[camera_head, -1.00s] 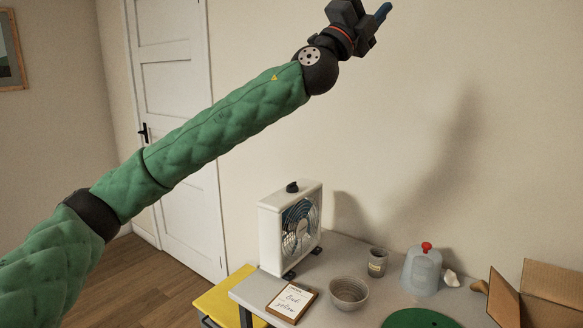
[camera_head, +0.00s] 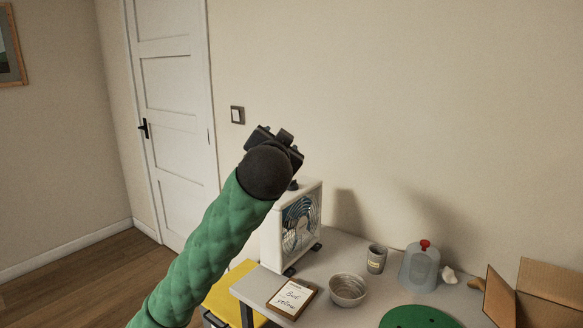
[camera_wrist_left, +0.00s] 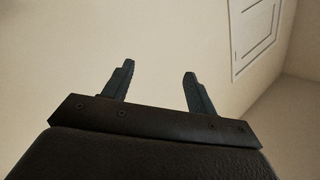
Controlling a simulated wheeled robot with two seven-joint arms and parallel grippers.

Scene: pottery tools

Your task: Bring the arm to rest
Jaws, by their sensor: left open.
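My left arm, in a green quilted sleeve, comes in from the lower left in the head view. My left gripper (camera_head: 277,136) is up in the air above the white box fan, against the bare wall, with its fingers mostly hidden by the black wrist. In the left wrist view my left gripper (camera_wrist_left: 158,85) shows two dark fingers spread apart with nothing between them. Behind them are wall, ceiling and a white door (camera_wrist_left: 257,35). My right gripper is not in view.
A yellow-topped unit (camera_head: 225,297) stands at left.

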